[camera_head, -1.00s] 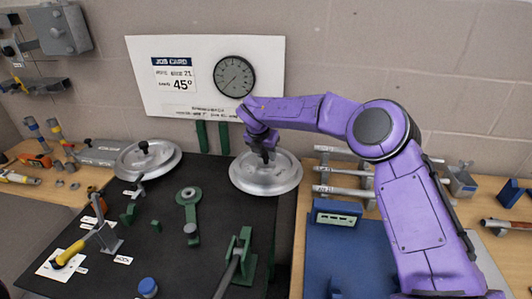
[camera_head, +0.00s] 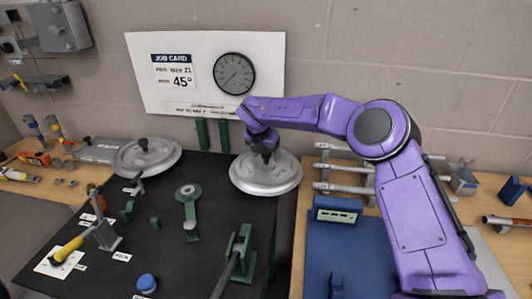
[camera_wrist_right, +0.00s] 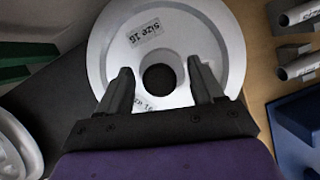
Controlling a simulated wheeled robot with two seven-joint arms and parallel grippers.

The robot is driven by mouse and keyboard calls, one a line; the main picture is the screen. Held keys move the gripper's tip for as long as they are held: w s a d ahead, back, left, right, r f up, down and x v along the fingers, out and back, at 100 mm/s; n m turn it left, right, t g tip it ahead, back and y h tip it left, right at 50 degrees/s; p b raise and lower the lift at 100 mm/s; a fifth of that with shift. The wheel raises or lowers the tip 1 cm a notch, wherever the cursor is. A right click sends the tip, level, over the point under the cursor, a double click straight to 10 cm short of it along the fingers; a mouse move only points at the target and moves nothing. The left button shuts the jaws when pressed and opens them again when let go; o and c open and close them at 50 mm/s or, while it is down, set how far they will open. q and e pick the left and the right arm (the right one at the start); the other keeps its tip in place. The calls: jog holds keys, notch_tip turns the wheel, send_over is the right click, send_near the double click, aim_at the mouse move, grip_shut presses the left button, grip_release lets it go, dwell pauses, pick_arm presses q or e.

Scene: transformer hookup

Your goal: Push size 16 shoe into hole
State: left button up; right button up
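The size 16 shoe is a round silver disc (camera_head: 280,182) with a dark round centre, at the far right corner of the black bench top. It also shows in the right wrist view (camera_wrist_right: 205,38), where its label reads "size 16". My right gripper (camera_head: 265,155) is over the shoe's middle. In the right wrist view its two fingers (camera_wrist_right: 160,88) stand apart, one on each side of the dark centre, with gaps visible between. I cannot tell whether the dark centre is a knob or a hole. My left gripper is not in view.
A second silver disc (camera_head: 130,163) with a black knob lies to the left. A green arm with a ring end (camera_head: 189,192) and green brackets stand mid-bench. Grey tubes (camera_head: 343,168) lie on a rack to the right. A job card board (camera_head: 206,75) stands behind.

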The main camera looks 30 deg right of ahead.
jog(key=shift+f, duration=0.1)
jog(key=shift+r+p, duration=0.4)
jog(key=shift+r, duration=0.1)
jog(key=shift+r+p, duration=1.2)
jog(key=shift+r, duration=0.85)
jog(key=shift+a+r, duration=0.1)
jog(key=shift+r, duration=0.3)
jog(key=b+v, duration=0.2)
jog(key=v, duration=0.7)
jog(key=shift+s+r, duration=0.2)
jog(key=shift+r, duration=0.1)
jog(key=shift+a+f, duration=0.1)
